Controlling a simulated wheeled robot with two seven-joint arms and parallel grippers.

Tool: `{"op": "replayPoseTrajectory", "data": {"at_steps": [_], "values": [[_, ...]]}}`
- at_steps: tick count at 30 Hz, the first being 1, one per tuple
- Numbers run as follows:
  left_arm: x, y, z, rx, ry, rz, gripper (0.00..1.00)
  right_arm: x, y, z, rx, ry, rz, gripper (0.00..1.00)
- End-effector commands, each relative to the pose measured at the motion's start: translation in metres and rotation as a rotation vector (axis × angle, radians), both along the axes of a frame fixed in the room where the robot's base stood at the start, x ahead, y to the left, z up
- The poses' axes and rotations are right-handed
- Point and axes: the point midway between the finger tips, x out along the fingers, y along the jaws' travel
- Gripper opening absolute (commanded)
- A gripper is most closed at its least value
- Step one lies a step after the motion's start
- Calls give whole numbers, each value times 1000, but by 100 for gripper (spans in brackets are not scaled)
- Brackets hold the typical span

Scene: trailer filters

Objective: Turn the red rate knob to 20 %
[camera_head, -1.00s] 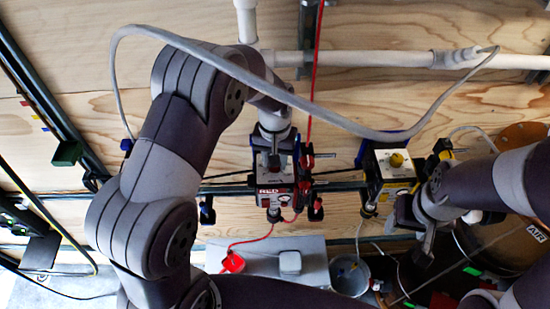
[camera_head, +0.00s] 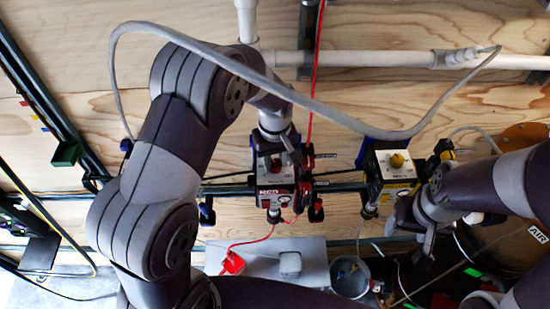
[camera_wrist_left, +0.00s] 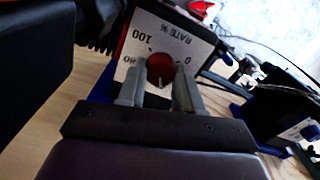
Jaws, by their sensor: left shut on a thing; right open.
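The red rate knob (camera_wrist_left: 160,70) sits on a pale dial plate (camera_wrist_left: 181,37) marked RATE %, with 0, 80 and 100 readable. My left gripper (camera_wrist_left: 159,88) has one finger on each side of the knob and is shut on it. The knob's pointer setting is too blurred to read. In the head view the pump box labelled RED (camera_head: 276,192) hangs on the rail, with my left gripper (camera_head: 277,152) over its top face, hiding the knob. My right gripper (camera_head: 418,228) is open and empty, beside the yellow-knobbed pump.
A second pump box (camera_head: 391,172) with a yellow knob (camera_head: 397,160) hangs on the same rail to the right.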

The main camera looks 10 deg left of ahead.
Motion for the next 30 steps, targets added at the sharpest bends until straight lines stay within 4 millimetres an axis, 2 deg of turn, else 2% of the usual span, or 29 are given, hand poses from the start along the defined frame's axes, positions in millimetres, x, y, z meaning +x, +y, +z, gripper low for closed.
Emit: {"op": "replayPoseTrajectory", "data": {"at_steps": [9, 10, 12, 23, 26, 29, 30], "values": [[-3, 0, -2, 0, 9, 1, 4, 0, 0, 0, 0, 0, 0, 60], [-3, 0, -2, 0, 9, 1, 38, 0, 0, 0, 0, 0, 0, 60], [-2, 0, -2, 1, 9, 1, 60, 0, 0, 0, 0, 0, 0, 60], [0, 0, 5, 0, 0, 0, 60, 0, 0, -4, 0, 0, 0, 60], [0, 0, 22, -1, -4, 0, 60, 0, 0, -14, 0, 0, 0, 60], [0, 0, 50, -1, -5, 0, 60, 0, 0, -24, 0, 0, 0, 60], [1, 0, 64, -1, -3, 0, 60, 0, 0, -22, 0, 0, 0, 60]]}}
